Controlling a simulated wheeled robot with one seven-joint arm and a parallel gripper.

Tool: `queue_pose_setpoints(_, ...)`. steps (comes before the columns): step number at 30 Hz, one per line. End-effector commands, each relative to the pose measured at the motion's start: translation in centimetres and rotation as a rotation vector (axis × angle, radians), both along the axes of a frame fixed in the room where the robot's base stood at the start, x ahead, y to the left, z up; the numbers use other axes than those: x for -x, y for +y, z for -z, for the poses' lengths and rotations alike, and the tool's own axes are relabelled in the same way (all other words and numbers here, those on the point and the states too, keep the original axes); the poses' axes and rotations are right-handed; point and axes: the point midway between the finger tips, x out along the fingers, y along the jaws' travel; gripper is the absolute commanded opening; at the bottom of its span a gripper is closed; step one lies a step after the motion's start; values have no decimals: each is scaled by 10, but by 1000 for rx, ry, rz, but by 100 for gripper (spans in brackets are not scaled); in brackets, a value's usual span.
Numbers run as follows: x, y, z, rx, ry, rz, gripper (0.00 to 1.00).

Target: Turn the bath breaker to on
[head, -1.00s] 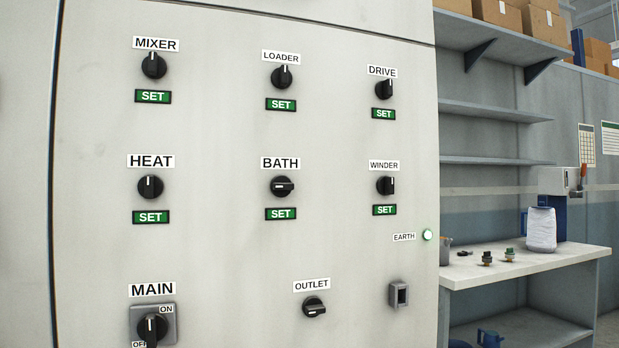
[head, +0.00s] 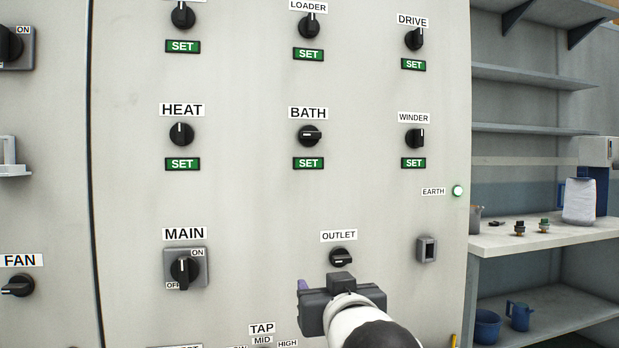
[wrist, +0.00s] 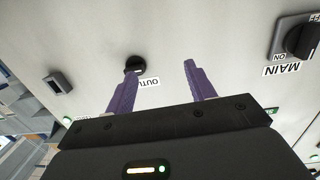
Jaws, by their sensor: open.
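The BATH breaker (head: 310,135) is a black rotary knob on the grey panel, under its BATH label and above a green SET plate. My gripper (wrist: 160,69) is open and empty, with two purple fingers spread apart in the wrist view. In the head view my gripper (head: 303,288) is low in front of the panel, below the BATH knob and near the OUTLET knob (head: 342,257). It touches no knob that I can see. The BATH knob is not visible in the wrist view.
HEAT (head: 181,134) and WINDER (head: 414,138) knobs flank BATH, with their marks upright. LOADER (head: 309,26) is above it. The MAIN switch (head: 184,269) is lower left. A workbench (head: 540,236) with small parts stands to the right.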

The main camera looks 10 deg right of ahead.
Motion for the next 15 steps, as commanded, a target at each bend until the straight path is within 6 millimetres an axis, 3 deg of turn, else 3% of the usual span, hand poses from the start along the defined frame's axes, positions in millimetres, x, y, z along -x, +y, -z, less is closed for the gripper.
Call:
queue_pose_setpoints(1,-14,0,-22,3,-128,-1,55)
queue_pose_setpoints(3,-25,0,-64,7,-314,-7,55)
queue_pose_setpoints(6,-29,2,-112,11,-542,-20,55)
queue_pose_setpoints(9,-25,2,-144,15,-710,-30,55)
queue_pose_setpoints(15,-19,3,-173,17,-853,-42,55)
